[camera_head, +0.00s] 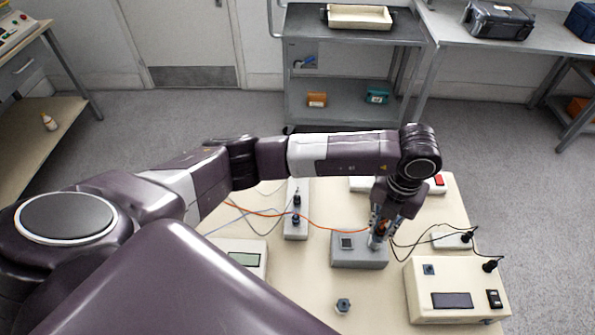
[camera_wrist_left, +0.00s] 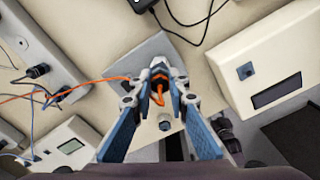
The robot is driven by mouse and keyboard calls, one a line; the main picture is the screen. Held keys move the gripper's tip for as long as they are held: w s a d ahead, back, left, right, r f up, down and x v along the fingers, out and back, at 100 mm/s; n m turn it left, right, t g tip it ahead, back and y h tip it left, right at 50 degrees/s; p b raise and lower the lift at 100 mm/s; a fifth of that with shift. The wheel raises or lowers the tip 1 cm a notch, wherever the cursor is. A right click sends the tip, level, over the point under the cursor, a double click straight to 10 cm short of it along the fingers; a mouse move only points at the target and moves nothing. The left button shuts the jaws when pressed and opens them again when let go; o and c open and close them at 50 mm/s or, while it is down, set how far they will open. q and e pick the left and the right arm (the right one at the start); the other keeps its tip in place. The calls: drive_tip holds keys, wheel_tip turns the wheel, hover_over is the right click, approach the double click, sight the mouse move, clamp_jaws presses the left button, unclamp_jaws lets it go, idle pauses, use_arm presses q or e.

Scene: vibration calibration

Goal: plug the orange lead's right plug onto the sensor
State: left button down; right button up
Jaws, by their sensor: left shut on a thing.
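My left gripper (camera_head: 378,238) points down at the top of a grey box with a small dark window (camera_head: 347,243). It is shut on the orange lead's plug; in the left wrist view the plug (camera_wrist_left: 158,88) sits between the fingertips, with the orange lead (camera_wrist_left: 102,80) bending out of it to the left. A pale metal piece (camera_wrist_left: 158,63) shows at the fingertips, over the grey box (camera_wrist_left: 125,57). I cannot tell whether it is the sensor, or whether the plug is seated on it. The orange lead (camera_head: 325,226) also shows in the head view. My right gripper is not in view.
A small hex-based piece with a blue top (camera_head: 343,306) stands in front of the grey box. A white strip (camera_head: 296,228) with dark connectors stands left. A cream instrument (camera_head: 455,285) stands right, with black cables nearby. A white meter (camera_head: 243,255) stands front left.

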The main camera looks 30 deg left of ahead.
use_arm(q)
drive_tip(key=shift+f+b, duration=0.65)
drive_tip(key=shift+b, duration=0.45)
idle(2.5)
drive_tip(key=shift+m+b, duration=1.25)
drive_tip(key=shift+m, duration=0.75)
drive_tip(key=shift+m+b, duration=2.3)
drive_tip(key=shift+m, duration=0.5)
